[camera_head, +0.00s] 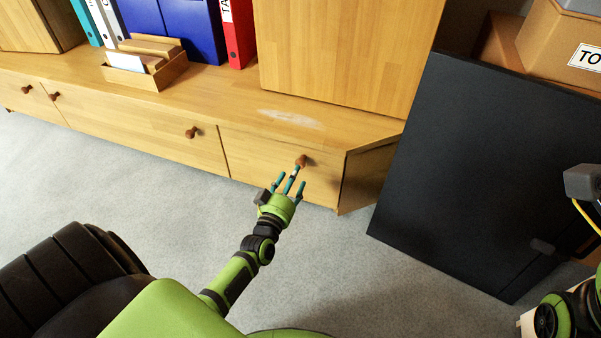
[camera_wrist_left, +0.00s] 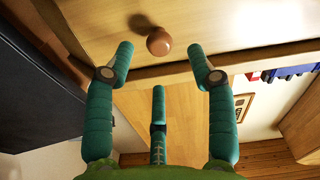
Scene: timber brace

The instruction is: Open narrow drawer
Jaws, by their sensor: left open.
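The narrow drawer (camera_head: 270,165) is the short wooden front at the right end of the low cabinet, and it looks shut. Its round brown knob (camera_head: 301,161) sits near the upper middle of that front. My left gripper (camera_head: 290,183) is open just in front of the knob, fingers pointing at it. In the left wrist view the knob (camera_wrist_left: 159,42) shows between and just beyond the two upper fingertips, with the third finger (camera_wrist_left: 158,105) below. I see no finger closed on the knob. Of my right arm only a part shows at the right edge; its gripper cannot be made out.
A wider drawer (camera_head: 140,135) with two knobs lies left of the narrow one. A black panel (camera_head: 470,170) stands close on the right, with cardboard boxes (camera_head: 560,40) behind it. A letter holder (camera_head: 145,68) and binders (camera_head: 237,35) stand on the cabinet. Grey carpet in front is clear.

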